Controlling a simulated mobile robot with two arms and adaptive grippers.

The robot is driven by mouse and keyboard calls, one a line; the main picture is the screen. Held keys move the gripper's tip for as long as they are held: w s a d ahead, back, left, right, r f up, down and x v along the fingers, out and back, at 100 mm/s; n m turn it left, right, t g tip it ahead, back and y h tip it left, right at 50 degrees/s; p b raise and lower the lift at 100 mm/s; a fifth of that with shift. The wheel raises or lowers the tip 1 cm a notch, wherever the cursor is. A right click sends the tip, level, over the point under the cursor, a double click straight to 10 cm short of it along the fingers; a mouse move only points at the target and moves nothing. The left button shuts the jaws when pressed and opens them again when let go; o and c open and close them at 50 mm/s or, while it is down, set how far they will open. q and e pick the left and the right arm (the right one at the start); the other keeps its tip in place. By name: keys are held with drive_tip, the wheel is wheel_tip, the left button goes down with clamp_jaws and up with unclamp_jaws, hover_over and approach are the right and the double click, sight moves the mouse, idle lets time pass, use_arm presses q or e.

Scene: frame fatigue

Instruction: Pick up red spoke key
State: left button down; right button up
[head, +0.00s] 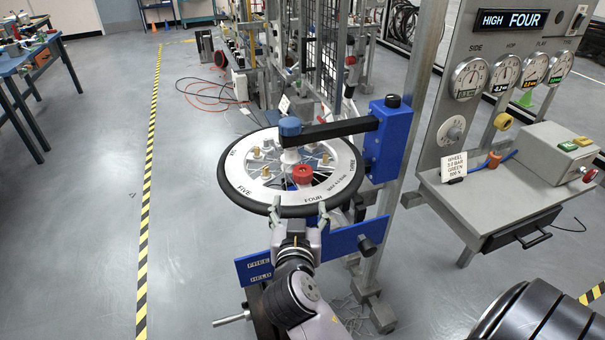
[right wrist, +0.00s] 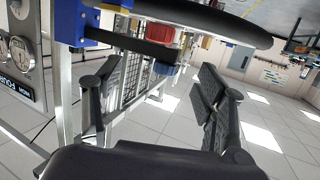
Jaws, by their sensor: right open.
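The red spoke key (head: 302,174) appears as a red knob-like piece on the near part of a spoked wheel (head: 235,183) with a black tyre and white rim. In the right wrist view the red key (right wrist: 160,34) shows at the top, beyond the fingers. My right gripper (head: 298,213) is at the near edge of the wheel, its fingers apart and pointing toward the key. It also shows open and empty in the right wrist view (right wrist: 155,92). Whether a finger touches the tyre I cannot tell. My left gripper is not in view.
A blue bracket (head: 388,140) with a dark arm (head: 340,130) reaches over the wheel to a blue knob (head: 289,126). A blue plate (head: 340,240) lies below the wheel. A gauge panel (head: 480,100) and grey desk (head: 470,200) stand right.

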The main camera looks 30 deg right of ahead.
sight(302, 176)
drive_tip(key=p+x, duration=0.3)
drive_tip(key=x, duration=0.7)
drive_tip(key=shift+w+d, duration=0.1)
drive_tip(key=shift+d, duration=0.1)
drive_tip(key=shift+w+d+f, duration=0.15)
drive_tip(key=shift+w+d, duration=0.15)
drive_tip(key=shift+w, duration=0.15)
drive_tip(key=p+x, duration=0.2)
drive_tip(key=x, duration=0.1)
drive_tip(key=p+x, duration=0.1)
drive_tip(key=shift+w+d+r, duration=0.2)
drive_tip(key=shift+w, duration=0.1)
drive_tip(key=shift+w+d+f, duration=0.2)
drive_tip(key=shift+w, duration=0.05)
drive_tip(key=c, duration=1.4)
drive_tip(key=shift+o, duration=0.2)
drive_tip(key=shift+r, duration=0.1)
